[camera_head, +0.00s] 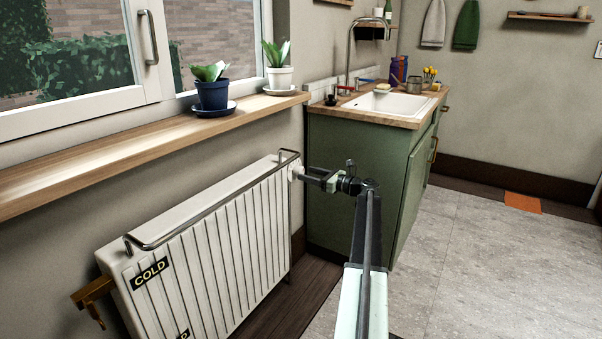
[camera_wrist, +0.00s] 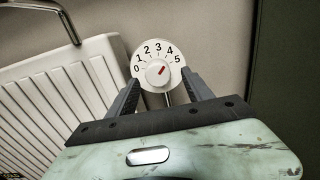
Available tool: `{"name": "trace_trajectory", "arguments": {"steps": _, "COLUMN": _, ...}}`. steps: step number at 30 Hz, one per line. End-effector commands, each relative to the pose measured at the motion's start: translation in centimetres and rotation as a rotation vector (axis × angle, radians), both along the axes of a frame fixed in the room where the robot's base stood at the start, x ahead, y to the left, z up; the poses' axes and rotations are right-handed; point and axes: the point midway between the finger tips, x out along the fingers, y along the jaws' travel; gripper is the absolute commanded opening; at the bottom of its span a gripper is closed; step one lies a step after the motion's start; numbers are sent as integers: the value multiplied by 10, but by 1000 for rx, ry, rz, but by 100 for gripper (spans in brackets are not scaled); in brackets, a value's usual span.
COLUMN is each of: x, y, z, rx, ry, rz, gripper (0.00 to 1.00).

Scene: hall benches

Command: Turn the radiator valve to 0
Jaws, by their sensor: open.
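The radiator valve (camera_wrist: 149,78) is a round white dial numbered 0 to 5, with 0 at the left and 5 at the right. Its short red mark points up and right, toward the 4 and 5 side; the exact setting is hard to tell. In the head view the valve (camera_head: 297,173) is a small white knob at the radiator's far end. My gripper (camera_wrist: 164,82) is open, its two dark fingers on either side of the dial's lower part, with nothing held. The head view shows my gripper (camera_head: 311,177) right at the valve; contact cannot be told.
The white radiator (camera_head: 210,245) has a metal rail on top and a "COLD" label. A wooden sill (camera_head: 130,148) with two potted plants runs above it. A green sink cabinet (camera_head: 345,150) stands close behind my gripper.

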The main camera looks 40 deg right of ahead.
Motion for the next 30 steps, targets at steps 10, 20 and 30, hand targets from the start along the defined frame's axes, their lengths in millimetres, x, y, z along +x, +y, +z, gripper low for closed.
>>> {"name": "trace_trajectory", "arguments": {"steps": 10, "x": 38, "y": 13, "z": 0, "rx": 0, "ry": 0, "rz": 8, "gripper": 59}}
{"name": "trace_trajectory", "arguments": {"steps": 20, "x": 38, "y": 14, "z": 0, "rx": 0, "ry": 0, "rz": 9, "gripper": 0}}
{"name": "trace_trajectory", "arguments": {"steps": 30, "x": 38, "y": 11, "z": 0, "rx": -50, "ry": -13, "rz": 2, "gripper": 0}}
